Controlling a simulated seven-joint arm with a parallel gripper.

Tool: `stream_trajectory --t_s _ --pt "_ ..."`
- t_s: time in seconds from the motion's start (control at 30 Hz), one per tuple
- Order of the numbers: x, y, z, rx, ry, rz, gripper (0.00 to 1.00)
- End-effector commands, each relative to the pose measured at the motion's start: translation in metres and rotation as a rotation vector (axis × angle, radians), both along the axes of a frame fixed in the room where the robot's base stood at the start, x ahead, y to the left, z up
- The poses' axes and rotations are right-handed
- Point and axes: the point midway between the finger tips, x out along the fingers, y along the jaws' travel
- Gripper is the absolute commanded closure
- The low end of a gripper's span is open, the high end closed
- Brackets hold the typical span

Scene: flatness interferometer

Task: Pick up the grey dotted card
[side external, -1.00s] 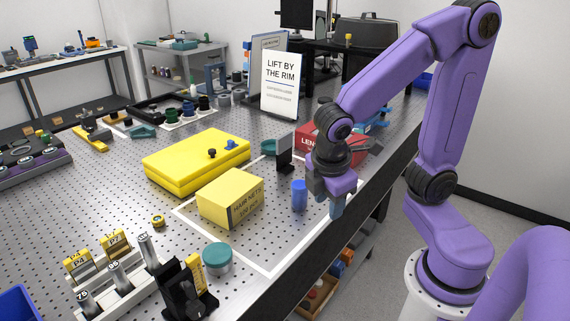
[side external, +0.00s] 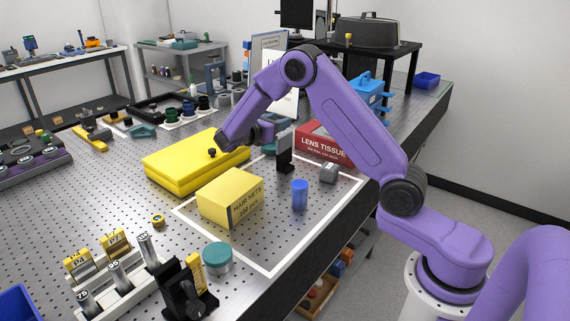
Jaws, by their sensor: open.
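I cannot make out a grey dotted card for certain in the side view. A dark upright plate (side external: 284,153) stands behind the yellow hair nets box, inside the white outline. A small grey block (side external: 329,172) lies in front of the red lens tissue box.
The yellow case (side external: 185,165), yellow hair nets box (side external: 228,198), blue cylinder (side external: 300,195) and red lens tissue box (side external: 322,145) crowd the middle. A teal-lidded jar (side external: 217,258) is nearer. Bare perforated table lies at left.

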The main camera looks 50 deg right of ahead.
Motion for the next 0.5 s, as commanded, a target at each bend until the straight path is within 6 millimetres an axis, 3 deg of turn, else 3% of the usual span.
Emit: stream_trajectory --t_s 0.2,0.5 --pt "0.013 -0.021 0.000 -0.110 0.057 -0.016 0.58" --pt "0.014 -0.023 -0.023 -0.120 0.065 -0.017 0.58"
